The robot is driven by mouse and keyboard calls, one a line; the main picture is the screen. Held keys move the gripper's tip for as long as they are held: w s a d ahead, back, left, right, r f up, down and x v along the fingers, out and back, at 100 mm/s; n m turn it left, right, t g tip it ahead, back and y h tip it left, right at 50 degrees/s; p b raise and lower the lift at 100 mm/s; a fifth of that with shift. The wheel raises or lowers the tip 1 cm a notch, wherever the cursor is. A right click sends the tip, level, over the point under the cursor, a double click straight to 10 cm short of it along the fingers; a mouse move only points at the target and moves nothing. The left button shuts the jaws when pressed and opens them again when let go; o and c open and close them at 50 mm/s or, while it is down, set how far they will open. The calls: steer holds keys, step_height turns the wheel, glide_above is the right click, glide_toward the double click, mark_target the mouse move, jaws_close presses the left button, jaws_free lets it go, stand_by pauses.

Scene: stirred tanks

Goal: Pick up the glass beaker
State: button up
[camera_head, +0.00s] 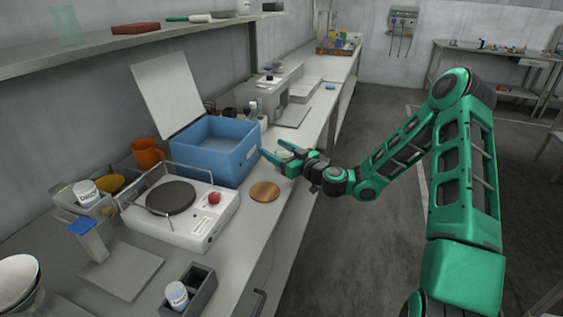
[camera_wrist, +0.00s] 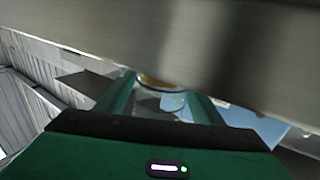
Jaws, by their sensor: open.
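A clear round glass vessel, which looks like the glass beaker (camera_wrist: 170,102), shows between the fingers in the wrist view. Its full outline is cut off there by a grey metal surface and my gripper. My gripper (camera_head: 278,157) is open, with its two green fingers pointing left over the bench edge, beside the blue box. The fingers also show in the wrist view (camera_wrist: 160,95), one on each side of the glass. I cannot tell whether they touch it. In the head view the beaker is not clear, only a pale patch near the fingers.
The blue open box (camera_head: 215,150) stands just left of my gripper. A round wooden disc (camera_head: 265,191) lies in front of it. A white hot plate (camera_head: 180,207) with a rail stands nearer. A shelf (camera_head: 130,40) runs above the bench. The floor right of the bench is clear.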

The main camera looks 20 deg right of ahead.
steer(key=c, duration=1.2)
steer(key=shift+r, duration=0.8)
steer(key=s+a+r, duration=0.7)
steer(key=s+r, duration=0.2)
steer(key=w+d+f+m+h, duration=0.1)
steer(key=w+d+f+h, duration=0.1)
steer(key=d, duration=0.1)
steer(key=w+d+f+m+t+h, duration=0.1)
steer(key=w+d+f, duration=0.1)
steer(key=w+d, duration=0.1)
steer(key=w+d+f+m+h, duration=0.1)
steer(key=w+d+f+h, duration=0.1)
steer(key=w+d+f, duration=0.1)
steer(key=shift+w+d+m+t+h, duration=0.1)
steer(key=shift+d+m+t+h, duration=0.1)
steer(key=shift+m+t+h, duration=0.15)
steer(key=shift+w+d+f+m+h, duration=0.15)
steer(key=shift+w+d+m+h, duration=0.15)
steer(key=shift+d, duration=0.4)
steer(key=shift+w+d+f+m+h, duration=0.1)
steer(key=shift+w+d+m+h, duration=0.1)
steer(key=shift+w+d+h, duration=0.35)
steer(key=shift+w+d+f+m+h, duration=0.15)
steer(key=shift+w+d+m+h, duration=0.1)
steer(key=shift+d, duration=0.55)
